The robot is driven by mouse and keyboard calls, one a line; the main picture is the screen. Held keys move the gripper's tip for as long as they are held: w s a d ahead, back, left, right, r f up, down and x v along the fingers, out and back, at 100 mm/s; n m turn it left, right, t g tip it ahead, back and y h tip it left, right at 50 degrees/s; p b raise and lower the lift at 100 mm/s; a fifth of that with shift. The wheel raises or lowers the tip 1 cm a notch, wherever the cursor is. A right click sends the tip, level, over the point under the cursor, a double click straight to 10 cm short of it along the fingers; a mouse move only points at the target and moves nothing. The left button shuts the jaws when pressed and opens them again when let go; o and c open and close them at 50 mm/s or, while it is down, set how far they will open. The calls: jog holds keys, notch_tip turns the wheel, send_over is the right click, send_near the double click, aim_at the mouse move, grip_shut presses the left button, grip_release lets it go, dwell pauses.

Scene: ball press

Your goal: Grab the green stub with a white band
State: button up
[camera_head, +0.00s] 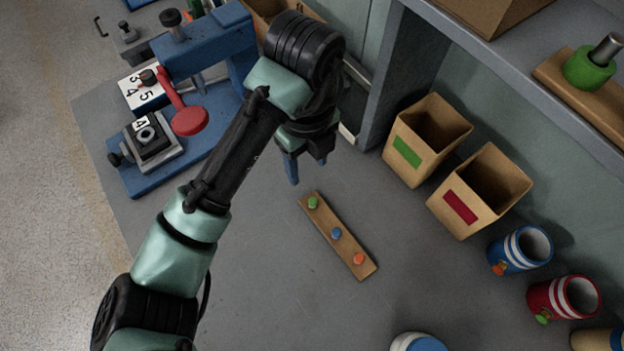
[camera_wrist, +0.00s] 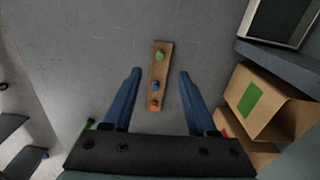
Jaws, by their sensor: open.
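A green stub (camera_head: 312,202) stands at the far end of a narrow wooden strip (camera_head: 322,223) on the grey bench. It also shows in the wrist view (camera_wrist: 159,55); a white band on it is too small to tell. A blue stub (camera_head: 336,233) stands mid-strip and an orange stub (camera_head: 358,258) at the near end. My gripper (camera_head: 305,170) is open and empty, above the bench just beyond the green stub in the head view. In the wrist view, the strip lies between the lines of the two blue fingers (camera_wrist: 160,75), apart from both.
A blue press (camera_head: 215,50) with a red paddle (camera_head: 189,121) stands left. Two cardboard boxes, one with a green label (camera_head: 407,151), one with a red label (camera_head: 460,207), stand right. The bench around the strip is clear.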

jog(key=b, duration=0.2)
send_over(313, 201)
jog(key=f, duration=0.6)
jog(key=shift+w+a+f, duration=0.2)
jog(key=shift+a+f, duration=0.15)
jog(key=shift+s+d+f, duration=0.1)
jog(key=shift+d+f, duration=0.05)
jog(key=shift+f, duration=1.2)
jog(key=shift+s+d+f, duration=0.1)
jog(key=shift+d+f, duration=0.05)
jog(key=shift+f, duration=1.15)
jog(key=shift+c, duration=0.3)
grip_shut()
